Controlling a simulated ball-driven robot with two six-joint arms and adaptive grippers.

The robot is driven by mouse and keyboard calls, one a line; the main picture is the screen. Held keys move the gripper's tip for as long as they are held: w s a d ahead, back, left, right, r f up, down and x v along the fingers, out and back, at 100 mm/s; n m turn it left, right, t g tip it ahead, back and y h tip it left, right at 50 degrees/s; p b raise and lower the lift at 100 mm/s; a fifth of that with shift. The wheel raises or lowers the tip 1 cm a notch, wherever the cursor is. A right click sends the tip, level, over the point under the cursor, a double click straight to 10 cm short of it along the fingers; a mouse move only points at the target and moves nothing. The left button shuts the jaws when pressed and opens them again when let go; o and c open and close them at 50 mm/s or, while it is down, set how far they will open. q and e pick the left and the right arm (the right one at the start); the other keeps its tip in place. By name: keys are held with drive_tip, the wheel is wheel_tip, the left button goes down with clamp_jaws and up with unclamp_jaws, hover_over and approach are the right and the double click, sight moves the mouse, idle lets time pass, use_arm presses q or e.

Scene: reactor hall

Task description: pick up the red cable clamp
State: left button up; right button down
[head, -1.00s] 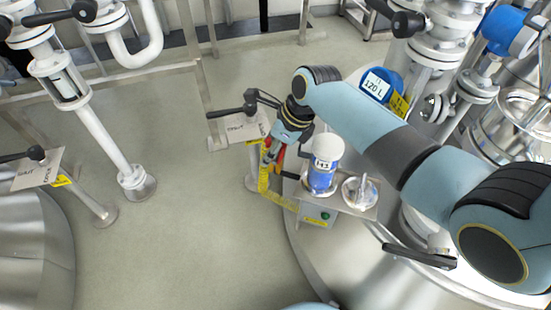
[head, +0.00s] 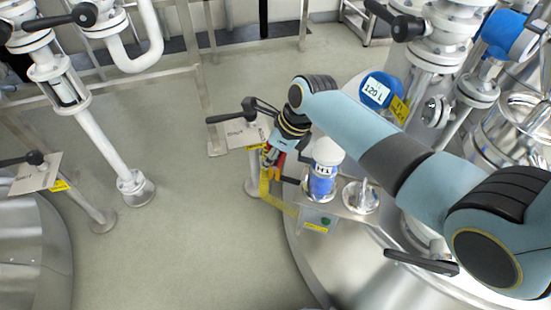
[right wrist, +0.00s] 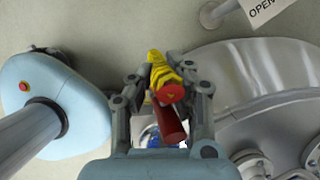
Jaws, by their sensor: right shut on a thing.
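My right gripper (head: 269,161) is at the left edge of the small metal shelf (head: 350,207), beside the blue and white bottle marked H3 (head: 323,172). In the right wrist view my right gripper (right wrist: 163,90) is shut on the red cable clamp (right wrist: 170,122). The clamp shows a round red end and a dark red bar between the fingers. A yellow ribbed piece (right wrist: 160,66) shows right beside the red end. In the head view only a little red (head: 275,152) shows, and the arm hides most of the clamp. My left gripper is not in view.
A shiny round metal piece (head: 361,197) stands on the shelf right of the bottle. A yellow strip (head: 270,192) runs along the shelf's left side. A black valve lever (head: 232,117) with a sign is behind the gripper. Open floor (head: 180,240) lies to the left.

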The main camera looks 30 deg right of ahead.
wheel_tip(320, 180, up, 9)
drive_tip(key=p, duration=0.3)
drive_tip(key=shift+p, duration=0.4)
drive_tip(key=shift+r, duration=0.5)
drive_tip(key=shift+d, duration=0.1)
